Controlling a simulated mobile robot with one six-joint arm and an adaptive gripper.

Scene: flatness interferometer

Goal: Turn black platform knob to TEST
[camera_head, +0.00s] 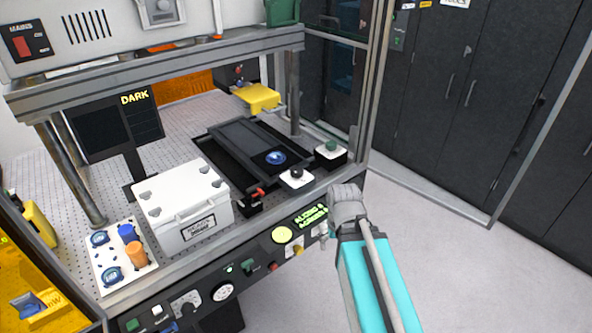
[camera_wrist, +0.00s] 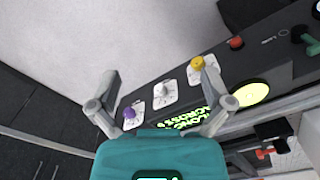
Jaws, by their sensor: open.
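The black knob (camera_head: 296,174) stands on a small white plate (camera_head: 304,182) at the front edge of the platform, left of the similar green knob (camera_head: 331,146). The TEST marking cannot be read, nor can the knob's setting. My gripper (camera_head: 345,200) is in front of the instrument's front panel, right of and below the black knob in the head view, and apart from it. In the wrist view my gripper (camera_wrist: 162,72) is open and empty, with panel knobs beyond its fingers. I cannot make out the black knob in the wrist view.
The panel carries purple (camera_wrist: 130,114), white (camera_wrist: 162,91) and yellow (camera_wrist: 197,63) knobs, beside a green lit display (camera_head: 310,215). A white lidded box (camera_head: 185,205) and a dark tray (camera_head: 240,150) are on the perforated bench. A metal post (camera_head: 294,95) rises behind. Open floor lies right.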

